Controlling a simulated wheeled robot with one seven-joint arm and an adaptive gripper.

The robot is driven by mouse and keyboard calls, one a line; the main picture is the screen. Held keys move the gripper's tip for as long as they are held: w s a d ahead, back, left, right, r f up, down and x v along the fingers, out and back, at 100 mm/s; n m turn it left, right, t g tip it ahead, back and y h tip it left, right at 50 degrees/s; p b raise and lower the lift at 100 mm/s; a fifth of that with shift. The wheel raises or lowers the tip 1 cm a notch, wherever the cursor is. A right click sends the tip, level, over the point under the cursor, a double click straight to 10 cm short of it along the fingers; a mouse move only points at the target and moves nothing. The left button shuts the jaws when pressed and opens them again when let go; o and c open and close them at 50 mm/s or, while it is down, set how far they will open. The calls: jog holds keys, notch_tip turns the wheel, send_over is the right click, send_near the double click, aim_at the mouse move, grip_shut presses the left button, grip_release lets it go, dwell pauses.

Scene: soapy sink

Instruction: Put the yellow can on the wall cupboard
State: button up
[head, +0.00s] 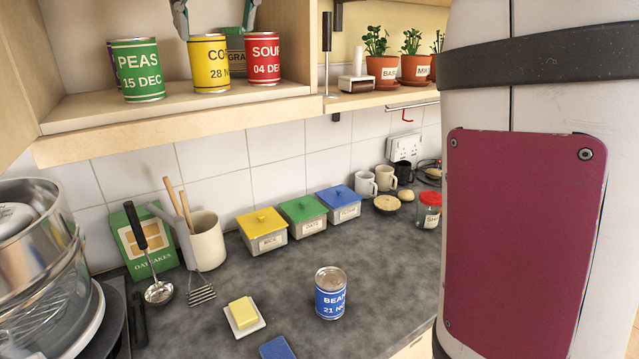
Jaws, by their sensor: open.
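The yellow can (210,65) stands upright on the floor of the open wall cupboard (75,110), its label partly readable as "CO" and "28 N". It stands between a green peas can (136,72) and a red soup can (263,60). My gripper (215,32) comes in from the top edge of the picture, with only its fingers in view. The fingers are spread apart, one to each side of the yellow can's top, with visible gaps. Whether either finger touches the can is not clear.
On the worktop (390,270) stand a blue beans can (330,295), butter on a dish (243,312) and lidded boxes. Potted plants (382,68) stand on the right shelf.

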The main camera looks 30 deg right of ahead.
jog(key=s+f, duration=2.6)
jog(key=s, duration=0.3)
jog(key=shift+s+d+m+g, duration=0.15)
jog(key=shift+d+m+g, duration=0.15)
jog(key=shift+d+g, duration=0.1)
jog(key=shift+s+a, duration=0.1)
